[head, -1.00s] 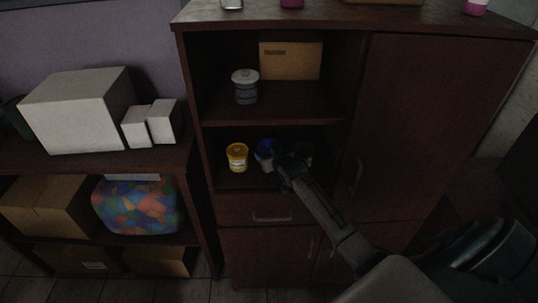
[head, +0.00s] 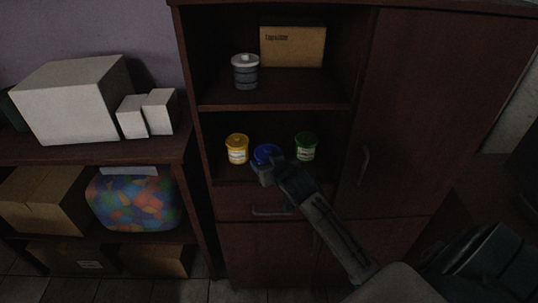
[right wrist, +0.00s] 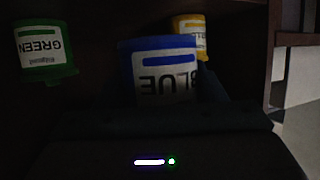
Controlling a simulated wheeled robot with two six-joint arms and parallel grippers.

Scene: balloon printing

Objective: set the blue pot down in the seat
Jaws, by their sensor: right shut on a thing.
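The blue pot (head: 266,152) is in my right gripper (head: 268,167), at the front of the cabinet's lower open shelf, between the yellow and green pots. In the right wrist view the blue pot (right wrist: 160,75) fills the middle, its label reading upside down, with my right gripper (right wrist: 165,100) around it, dark and hard to make out. The gripper is shut on the pot. No seat can be made out in either view. My left gripper does not show.
A yellow pot (head: 237,149) stands left and a green pot (head: 306,147) right on the lower shelf. A grey jar (head: 245,72) and a cardboard box (head: 292,46) sit on the shelf above. A closed door with a handle (head: 363,165) is at the right.

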